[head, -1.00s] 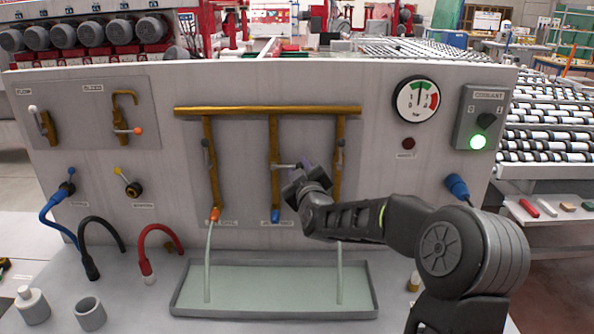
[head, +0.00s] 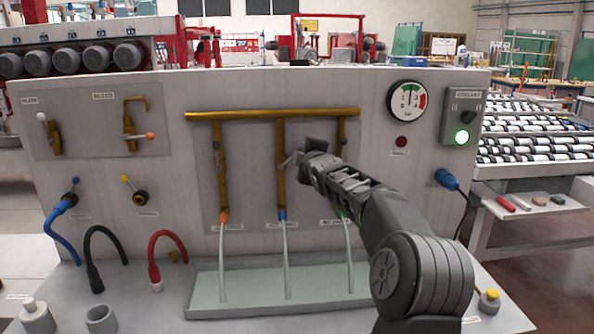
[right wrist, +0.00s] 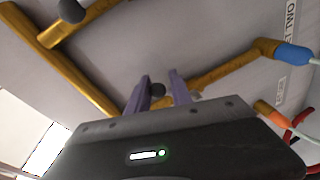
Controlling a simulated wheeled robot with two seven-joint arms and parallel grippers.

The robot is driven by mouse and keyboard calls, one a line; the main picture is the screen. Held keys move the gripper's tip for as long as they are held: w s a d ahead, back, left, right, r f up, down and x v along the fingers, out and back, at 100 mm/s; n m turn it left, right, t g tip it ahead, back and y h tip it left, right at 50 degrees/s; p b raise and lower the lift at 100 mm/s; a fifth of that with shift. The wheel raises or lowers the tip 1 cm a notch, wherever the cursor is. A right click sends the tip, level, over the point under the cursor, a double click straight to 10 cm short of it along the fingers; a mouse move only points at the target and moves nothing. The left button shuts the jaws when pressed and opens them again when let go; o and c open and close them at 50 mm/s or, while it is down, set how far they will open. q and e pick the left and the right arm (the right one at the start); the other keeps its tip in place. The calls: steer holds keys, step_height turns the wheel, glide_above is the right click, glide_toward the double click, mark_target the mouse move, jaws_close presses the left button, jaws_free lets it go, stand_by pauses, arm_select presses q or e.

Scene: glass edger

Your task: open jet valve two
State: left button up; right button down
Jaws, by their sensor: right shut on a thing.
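Jet valve two is on the middle brass pipe (head: 280,190), which ends in a blue nozzle (head: 283,215). The nozzle (right wrist: 292,54) also shows in the right wrist view, beside a label ending in "TWO". My right gripper (head: 299,158) is at this pipe, shut on the valve's lever. In the right wrist view the lever's dark knob (right wrist: 157,89) sits between its purple fingers. The gripper hides much of the lever in the head view. A water stream (head: 286,260) falls from the blue nozzle. My left gripper is out of view.
Side pipes end in an orange nozzle (head: 223,217) and a green one (head: 338,212), both streaming into the tray (head: 205,311). A pressure gauge (head: 407,101) and a coolant switch box (head: 462,117) are at right. Hoses and a grey cup (head: 101,319) stand at left.

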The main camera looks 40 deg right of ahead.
steer(key=shift+w+a+r+n+b, duration=0.35)
steer(key=shift+w+a+n+b, duration=0.25)
steer(key=shift+n, duration=0.3)
steer(key=shift+w+a+r+n+g+b, duration=0.2)
steer(key=shift+a+n+g+b, duration=0.1)
steer(key=shift+n, duration=0.25)
steer(key=shift+w+a+r+n+g+b, duration=0.1)
steer(key=shift+a+r+n+g+b, duration=0.15)
steer(key=shift+n, duration=0.3)
steer(key=shift+w+a+r+n+g+h, duration=0.15)
steer(key=shift+w+a+n+h, duration=0.15)
steer(key=shift+n, duration=0.25)
steer(key=shift+w+a+n+g+h, duration=0.15)
steer(key=shift+a+n, duration=0.2)
steer(key=shift+n, duration=0.2)
steer(key=shift+w+a+n, duration=0.45)
steer(key=shift+a+n, duration=0.1)
steer(key=shift+n, duration=0.55)
steer(key=shift+g+h, duration=0.25)
steer(key=c, duration=1.2)
jaws_free()
steer(key=shift+s, duration=0.1)
steer(key=shift+o, duration=0.6)
steer(key=shift+r, duration=0.1)
